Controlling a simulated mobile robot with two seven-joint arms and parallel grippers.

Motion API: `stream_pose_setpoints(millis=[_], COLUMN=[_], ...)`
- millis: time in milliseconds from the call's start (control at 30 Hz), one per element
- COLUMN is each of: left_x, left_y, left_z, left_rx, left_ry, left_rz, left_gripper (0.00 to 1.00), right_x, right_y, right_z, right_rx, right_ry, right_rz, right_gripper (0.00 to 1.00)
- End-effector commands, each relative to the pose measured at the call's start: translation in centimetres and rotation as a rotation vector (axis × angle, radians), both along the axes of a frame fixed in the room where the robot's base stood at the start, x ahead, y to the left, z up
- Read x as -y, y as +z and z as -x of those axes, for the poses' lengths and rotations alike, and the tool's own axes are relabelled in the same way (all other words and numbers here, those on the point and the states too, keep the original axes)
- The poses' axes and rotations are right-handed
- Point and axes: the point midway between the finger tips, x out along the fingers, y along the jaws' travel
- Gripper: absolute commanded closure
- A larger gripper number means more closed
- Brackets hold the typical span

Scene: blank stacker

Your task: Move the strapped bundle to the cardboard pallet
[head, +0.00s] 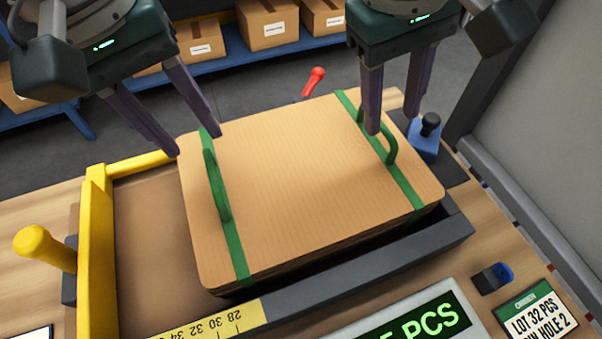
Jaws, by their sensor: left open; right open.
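The strapped bundle (300,170) is a flat stack of light brown sheets with two green straps, each with a raised green handle. It lies tilted in the picture between a yellow wall and a dark rail. My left gripper (196,142) is open near the far end of the left handle (213,175). Neither holds anything; whether the fingers touch the bundle is unclear. I cannot make out a cardboard pallet for certain.
A yellow fence (96,255) with a yellow knob (42,245) stands at left, and a dark rail (370,265) runs in front. A blue block with a black knob (428,135) is at right. A red lever (314,80) stands behind. Boxes sit on a blue shelf (230,60).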

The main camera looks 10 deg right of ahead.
Motion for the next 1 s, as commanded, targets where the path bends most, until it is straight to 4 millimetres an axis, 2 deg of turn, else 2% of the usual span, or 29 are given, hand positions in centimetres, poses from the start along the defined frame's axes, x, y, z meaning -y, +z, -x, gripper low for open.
stream_pose_setpoints(millis=[100, 300, 667, 1000], left_x=[0.4, 0.7, 0.8, 0.8], left_y=[-1.8, -3.5, -3.9, -3.9], left_z=[0.0, -0.2, -0.2, -0.2], left_rx=[-0.002, 0.000, 0.002, 0.001], left_ry=[0.000, 0.000, -0.001, -0.001], left_rz=[-0.001, 0.000, -0.001, 0.000], left_gripper=[0.53, 0.53, 0.54, 0.92], right_x=[0.4, 0.7, 0.7, 0.7], right_y=[-1.9, -3.6, -3.9, -3.9], right_z=[0.0, -0.1, -0.2, -0.2], right_rx=[-0.003, -0.001, 0.000, 0.001], right_ry=[-0.001, 0.001, 0.002, 0.001], right_rz=[0.002, 0.000, -0.001, -0.001], right_gripper=[0.53, 0.53, 0.54, 0.92])
